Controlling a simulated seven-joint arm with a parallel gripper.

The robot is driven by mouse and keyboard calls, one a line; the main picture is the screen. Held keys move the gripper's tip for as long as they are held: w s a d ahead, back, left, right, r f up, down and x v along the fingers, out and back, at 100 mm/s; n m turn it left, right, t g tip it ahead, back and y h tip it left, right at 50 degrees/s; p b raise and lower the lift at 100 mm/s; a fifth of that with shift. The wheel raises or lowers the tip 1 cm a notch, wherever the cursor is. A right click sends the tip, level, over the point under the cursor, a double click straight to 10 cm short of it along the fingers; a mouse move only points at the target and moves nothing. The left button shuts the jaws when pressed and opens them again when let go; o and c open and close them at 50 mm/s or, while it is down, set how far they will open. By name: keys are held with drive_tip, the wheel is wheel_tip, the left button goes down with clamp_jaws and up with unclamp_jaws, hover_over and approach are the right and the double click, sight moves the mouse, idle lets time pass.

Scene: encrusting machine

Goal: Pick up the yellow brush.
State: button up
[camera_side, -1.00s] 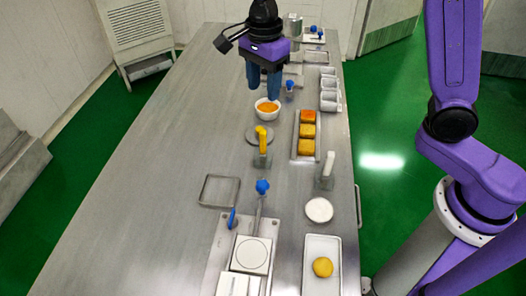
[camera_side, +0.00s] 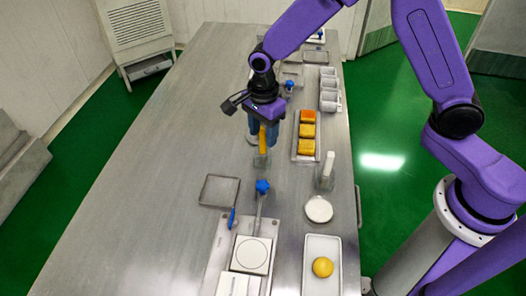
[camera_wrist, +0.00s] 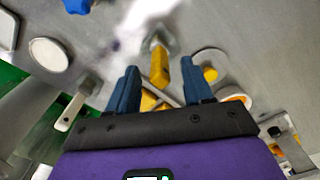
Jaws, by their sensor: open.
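The yellow brush (camera_side: 263,143) stands upright around the middle of the table, its yellow handle up and its pale lower part below. My gripper (camera_side: 262,132) is over it, with the blue fingers pointing down beside the handle in the side view. In the wrist view the yellow brush (camera_wrist: 160,68) shows between and just beyond the two open fingertips of my gripper (camera_wrist: 160,66). I see no finger clearly touching it. My gripper partly covers the handle in the side view.
A round dish with a yellow piece (camera_wrist: 210,74) lies close beside the brush. An orange-filled bowl (camera_wrist: 237,97) is near it. A tray of orange and yellow blocks (camera_side: 294,155) and a white-handled tool (camera_side: 326,170) stand to the right. The left table is clear.

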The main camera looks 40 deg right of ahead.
sight(263, 148)
drive_tip(key=shift+f, duration=1.5)
clamp_jaws()
drive_tip(key=shift+r, duration=0.2)
